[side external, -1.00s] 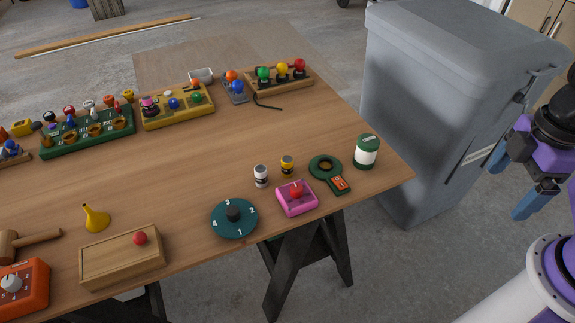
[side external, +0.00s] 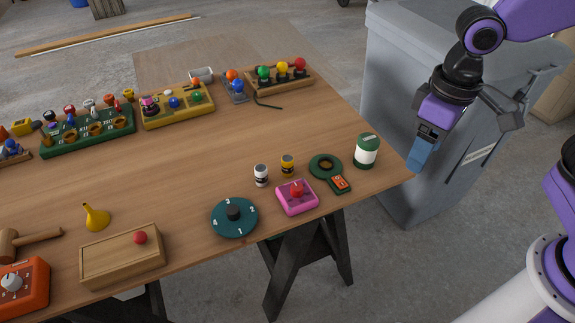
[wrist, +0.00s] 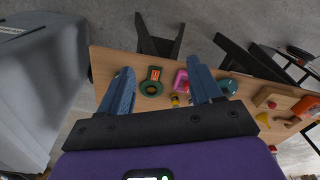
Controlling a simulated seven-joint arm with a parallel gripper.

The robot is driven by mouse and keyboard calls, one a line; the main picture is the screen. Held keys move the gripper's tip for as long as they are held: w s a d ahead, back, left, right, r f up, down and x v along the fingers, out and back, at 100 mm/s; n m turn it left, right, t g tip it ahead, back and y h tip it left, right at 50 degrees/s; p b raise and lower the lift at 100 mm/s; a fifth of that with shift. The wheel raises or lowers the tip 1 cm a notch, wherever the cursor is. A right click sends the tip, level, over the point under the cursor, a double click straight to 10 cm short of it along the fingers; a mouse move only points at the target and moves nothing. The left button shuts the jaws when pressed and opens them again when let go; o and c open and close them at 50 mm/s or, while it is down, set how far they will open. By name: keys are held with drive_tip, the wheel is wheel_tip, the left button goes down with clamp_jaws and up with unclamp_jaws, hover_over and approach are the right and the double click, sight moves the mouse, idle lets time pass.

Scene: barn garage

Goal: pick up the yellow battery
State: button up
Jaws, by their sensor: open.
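The yellow battery (side external: 287,165) is a small upright cylinder with a dark band, standing on the wooden table (side external: 220,150) near its right end. It shows small between my fingers, nearer the right one, in the wrist view (wrist: 174,100). A similar white battery (side external: 261,175) stands just left of it. My gripper (side external: 418,160) is open and empty, pointing down beside the table's right corner, to the right of the battery and well apart from it. In the wrist view both blue fingers of my gripper (wrist: 160,70) are spread.
Near the battery are a pink box with a red knob (side external: 297,196), a green ring-shaped tool (side external: 325,166), a green-and-white can (side external: 366,151) and a teal dial (side external: 233,218). A large grey bin (side external: 400,90) stands beyond the table's right end.

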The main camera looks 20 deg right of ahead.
drive_tip(key=w+a+f+m, duration=0.1)
drive_tip(key=w+a+m, duration=0.4)
drive_tip(key=w, duration=0.3)
drive_tip(key=w+a+f+m, duration=0.1)
drive_tip(key=w+a+m, duration=0.4)
drive_tip(key=w, duration=0.2)
drive_tip(key=m, duration=1.1)
hover_over(287, 159)
wheel_tip(287, 159, down, 6)
wheel_tip(287, 159, down, 11)
drive_tip(key=shift+s+d+f, duration=0.1)
drive_tip(key=shift+s, duration=0.05)
drive_tip(key=shift+w+f, duration=0.15)
drive_tip(key=shift+f, duration=1.2)
drive_tip(key=shift+w+f, duration=0.1)
drive_tip(key=shift+f, duration=1.2)
clamp_jaws()
drive_tip(key=shift+r, duration=0.1)
